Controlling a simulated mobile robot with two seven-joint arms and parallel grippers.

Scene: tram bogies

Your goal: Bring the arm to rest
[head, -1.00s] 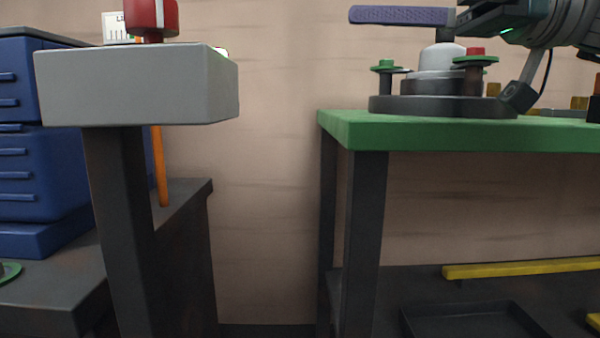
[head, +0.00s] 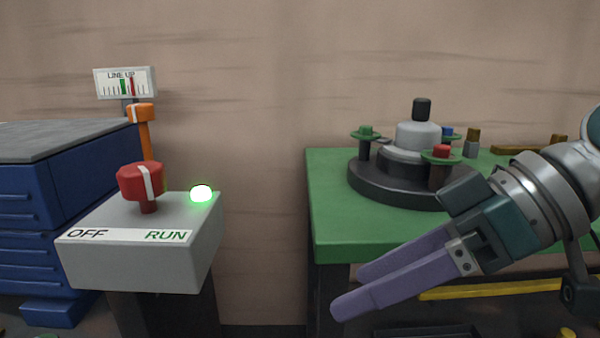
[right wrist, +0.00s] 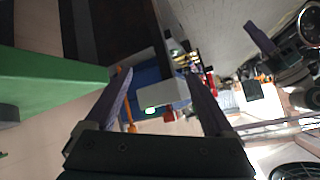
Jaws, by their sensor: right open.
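My right gripper (head: 348,290) comes in from the right in the head view. Its two purple fingers are apart, with nothing between them, and point down and left in front of the green bench (head: 330,200). In the right wrist view the same gripper (right wrist: 158,76) is open, its fingers framing the distant switch box. A purple finger and grey joints at the upper right of that view look like my left gripper (right wrist: 262,40); its jaw state is unclear. The left arm does not show in the head view.
A grey switch box (head: 125,265) marked OFF and RUN carries a red knob (head: 141,182) and a lit green lamp (head: 201,193). A dark round fixture (head: 405,185) stands on the bench. Blue drawers (head: 40,190) stand at left. A gap separates box and bench.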

